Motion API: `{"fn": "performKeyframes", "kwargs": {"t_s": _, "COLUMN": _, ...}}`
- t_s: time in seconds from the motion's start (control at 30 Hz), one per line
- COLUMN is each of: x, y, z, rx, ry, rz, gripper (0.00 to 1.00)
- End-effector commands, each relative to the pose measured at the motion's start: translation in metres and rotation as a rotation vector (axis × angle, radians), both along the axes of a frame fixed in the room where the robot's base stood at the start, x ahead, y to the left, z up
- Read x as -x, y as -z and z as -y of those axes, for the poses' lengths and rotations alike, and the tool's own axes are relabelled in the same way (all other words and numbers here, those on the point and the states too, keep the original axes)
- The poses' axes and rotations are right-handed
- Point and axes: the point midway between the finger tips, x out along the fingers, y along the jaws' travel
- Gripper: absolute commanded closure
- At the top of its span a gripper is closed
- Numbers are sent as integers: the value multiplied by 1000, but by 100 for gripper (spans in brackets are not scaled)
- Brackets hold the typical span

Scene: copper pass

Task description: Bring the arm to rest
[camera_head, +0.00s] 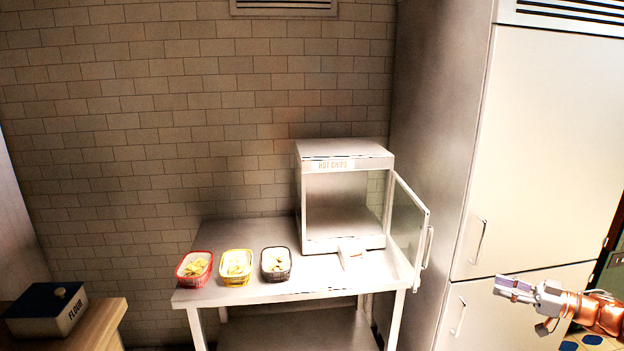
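My gripper (511,290) is at the lower right of the head view, at the end of my copper-coloured arm. It points left and stands out in front of the tall cabinet's lower door, apart from the table. Its fingers are small and seen from the side, so I cannot tell whether they are open or shut. I see no clear object in it.
A steel table (230,299) holds red (181,278), yellow (237,281) and black (276,275) baskets of chips. A "HOT CHIPS" cabinet (344,247) stands there, its glass door (408,225) open toward the tall cabinet (545,160). A flour box (45,312) is lower left.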

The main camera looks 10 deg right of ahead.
Motion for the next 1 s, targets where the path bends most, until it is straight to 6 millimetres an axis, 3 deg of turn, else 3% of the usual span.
{"fn": "performKeyframes", "kwargs": {"t_s": 0.57, "x": -83, "y": -54, "z": 0, "rx": 126, "ry": 251, "rz": 72, "gripper": 63}}
{"fn": "performKeyframes", "kwargs": {"t_s": 0.8, "x": -136, "y": -105, "z": 6, "rx": 225, "ry": 495, "rz": 111, "gripper": 63}}
{"fn": "performKeyframes", "kwargs": {"t_s": 1.0, "x": -162, "y": -144, "z": 9, "rx": 299, "ry": 721, "rz": 103, "gripper": 63}}
